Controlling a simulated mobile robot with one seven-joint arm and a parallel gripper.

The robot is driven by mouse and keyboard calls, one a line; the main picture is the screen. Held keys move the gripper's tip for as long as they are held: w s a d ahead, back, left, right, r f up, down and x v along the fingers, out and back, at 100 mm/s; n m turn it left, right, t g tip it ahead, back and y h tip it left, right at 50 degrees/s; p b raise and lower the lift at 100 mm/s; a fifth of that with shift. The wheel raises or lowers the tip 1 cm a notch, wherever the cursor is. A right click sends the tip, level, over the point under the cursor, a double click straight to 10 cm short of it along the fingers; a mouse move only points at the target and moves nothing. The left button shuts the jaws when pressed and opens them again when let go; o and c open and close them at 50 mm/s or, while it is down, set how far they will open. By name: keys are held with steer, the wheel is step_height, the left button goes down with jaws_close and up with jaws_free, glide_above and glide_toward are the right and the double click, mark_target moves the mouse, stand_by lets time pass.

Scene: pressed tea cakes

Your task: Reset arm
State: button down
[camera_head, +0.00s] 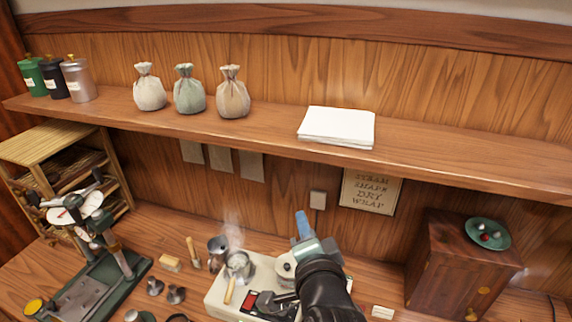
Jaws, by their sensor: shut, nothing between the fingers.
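My arm (325,286) reaches up from the bottom edge, right of the middle, in the head view. My gripper (302,222) is at its upper end, a blue and grey tip pointing up and away. Its fingers look shut, with nothing seen in them. The gripper shows in front of the wooden back wall, below the shelf and left of the framed sign (370,190). The black arm hides part of the cream steamer base (222,296) and the counter behind it.
A shelf (430,151) with bags, canisters and a white paper stack (337,126) runs above. Steam rises from a metal pot (239,266) left of my gripper. A press stand (122,256) is at left. A wooden cabinet (450,265) with a green dish (488,226) is at right.

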step_height(320, 180, up, 14)
steer(key=s+a+n+t+b, duration=0.1)
steer(key=n+t+b, duration=0.1)
steer(key=n+t, duration=0.25)
steer(key=s+a+r+n+t+b, duration=0.1)
steer(key=s+r+n+t, duration=0.2)
steer(key=s+r, duration=0.5)
steer(key=s+a+r+n+t+h+b, duration=0.1)
steer(key=s+r+n+t, duration=0.3)
steer(key=s+r, duration=0.4)
step_height(320, 180, up, 5)
steer(key=shift+s+r+n+h+b, duration=0.15)
steer(key=shift+s+n+h+b, duration=0.25)
steer(key=shift+b, duration=0.3)
steer(key=shift+w+t, duration=0.1)
steer(key=shift+t, duration=0.15)
